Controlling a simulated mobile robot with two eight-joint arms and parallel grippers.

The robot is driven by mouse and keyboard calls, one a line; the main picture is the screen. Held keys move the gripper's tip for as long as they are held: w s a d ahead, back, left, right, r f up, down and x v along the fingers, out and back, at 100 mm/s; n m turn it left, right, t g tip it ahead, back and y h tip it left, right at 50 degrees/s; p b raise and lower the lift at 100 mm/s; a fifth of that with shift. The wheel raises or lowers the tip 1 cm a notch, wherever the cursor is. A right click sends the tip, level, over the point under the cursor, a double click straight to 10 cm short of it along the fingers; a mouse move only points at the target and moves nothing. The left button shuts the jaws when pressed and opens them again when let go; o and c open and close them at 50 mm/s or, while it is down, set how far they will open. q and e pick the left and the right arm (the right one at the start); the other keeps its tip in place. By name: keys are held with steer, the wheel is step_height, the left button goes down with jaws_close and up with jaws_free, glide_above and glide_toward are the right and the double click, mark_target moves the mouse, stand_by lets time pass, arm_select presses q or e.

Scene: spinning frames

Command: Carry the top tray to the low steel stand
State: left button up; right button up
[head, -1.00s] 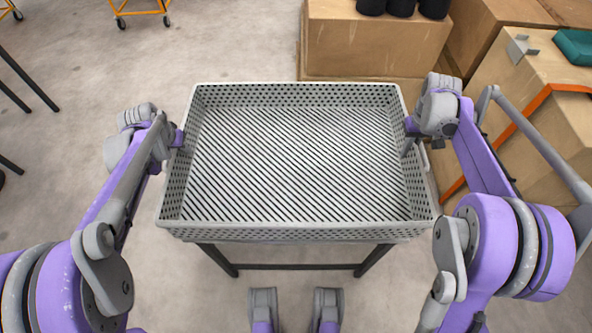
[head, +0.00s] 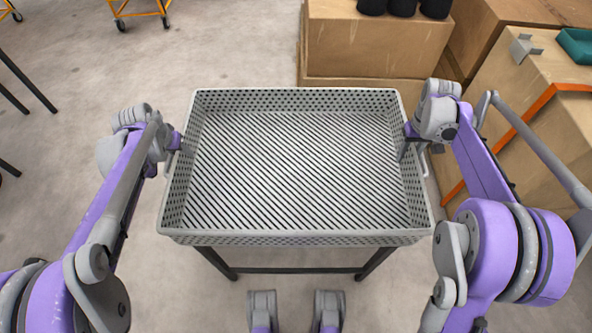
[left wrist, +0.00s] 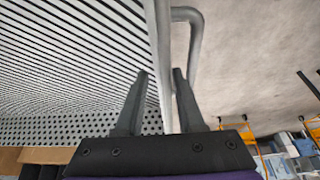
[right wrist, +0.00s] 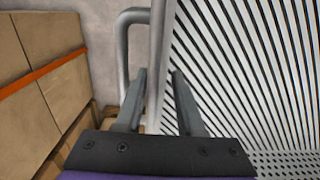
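A light grey perforated tray (head: 300,238), empty with a slatted floor, sits level in the middle of the head view. Dark legs of a low stand (head: 300,270) show below its near edge; the contact between them is hidden. My left gripper (left wrist: 160,75) is at the tray's left side, fingers apart on either side of the rim beside a bent handle bar (left wrist: 190,50). My right gripper (right wrist: 159,72) is at the right side, its fingers also apart astride the rim, with a visible gap. The right handle bar (right wrist: 124,45) is next to it.
Cardboard boxes (head: 375,45) stand behind and to the right, with black cylinders (head: 403,7) and a teal bin (head: 577,45) on top. An orange trolley (head: 138,8) is at the back left. Dark legs show at the far left.

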arm_select(q)
steer(key=v, duration=0.9)
steer(key=shift+s+r, duration=0.2)
steer(key=shift+r, duration=0.25)
arm_select(e)
step_height(320, 180, up, 12)
steer(key=shift+w+r, duration=0.1)
